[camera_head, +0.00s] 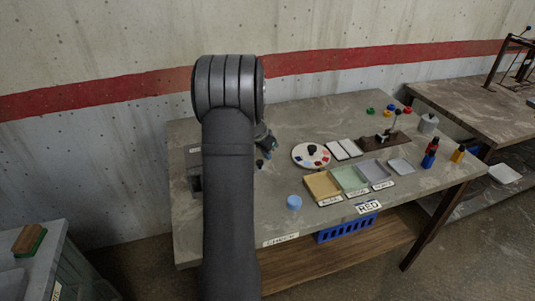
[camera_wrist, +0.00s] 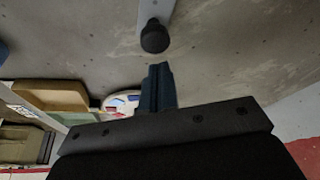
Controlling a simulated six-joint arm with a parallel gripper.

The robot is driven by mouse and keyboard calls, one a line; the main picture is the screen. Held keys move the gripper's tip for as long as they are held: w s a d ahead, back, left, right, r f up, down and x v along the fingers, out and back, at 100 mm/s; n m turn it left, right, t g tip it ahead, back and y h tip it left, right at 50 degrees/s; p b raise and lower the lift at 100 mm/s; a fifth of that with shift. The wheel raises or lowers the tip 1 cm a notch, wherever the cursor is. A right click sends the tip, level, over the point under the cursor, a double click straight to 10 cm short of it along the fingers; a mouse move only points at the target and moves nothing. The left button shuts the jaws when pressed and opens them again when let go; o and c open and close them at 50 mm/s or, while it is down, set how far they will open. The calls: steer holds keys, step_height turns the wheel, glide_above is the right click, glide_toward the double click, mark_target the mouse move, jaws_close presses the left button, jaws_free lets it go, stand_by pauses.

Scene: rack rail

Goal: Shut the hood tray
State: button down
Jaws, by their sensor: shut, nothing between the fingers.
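The grey hood (camera_head: 194,162) stands at the left end of the table in the head view, mostly hidden behind my arm. A black knob (camera_head: 259,163) shows just right of my arm. In the wrist view the black knob (camera_wrist: 154,38) sits at the end of a light grey strip (camera_wrist: 157,8), which looks like part of the hood tray. How far the tray stands out is hidden by my arm. My gripper (camera_head: 268,146) is shut and empty, close to the knob. In the wrist view its blue fingertips (camera_wrist: 160,70) point at the knob, with a small gap showing.
A blue cup (camera_head: 294,202) stands near the front edge. Right of it are a tan tray (camera_head: 322,186), a green tray (camera_head: 350,178) and a grey tray (camera_head: 375,169). A round white palette (camera_head: 311,156) lies behind them. Bare table surrounds the cup.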

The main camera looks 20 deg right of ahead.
steer(key=d, duration=0.1)
steer(key=w+d, duration=0.1)
steer(key=d, duration=0.1)
steer(key=shift+w+d+r, duration=0.2)
steer(key=shift+w+r, duration=0.1)
steer(key=a+v, duration=0.1)
steer(key=v, duration=0.9)
steer(key=x, duration=0.9)
steer(key=shift+w+d+f, duration=0.1)
steer(key=shift+f, duration=0.1)
steer(key=a, duration=0.1)
steer(key=s+a, duration=0.1)
steer(key=shift+s+a+f, duration=0.1)
steer(key=shift+a+f, duration=0.2)
steer(key=shift+f, duration=0.1)
steer(key=shift+s+a+f, duration=0.1)
steer(key=shift+s+a, duration=0.1)
steer(key=shift+a, duration=0.2)
steer(key=shift+a, duration=1.65)
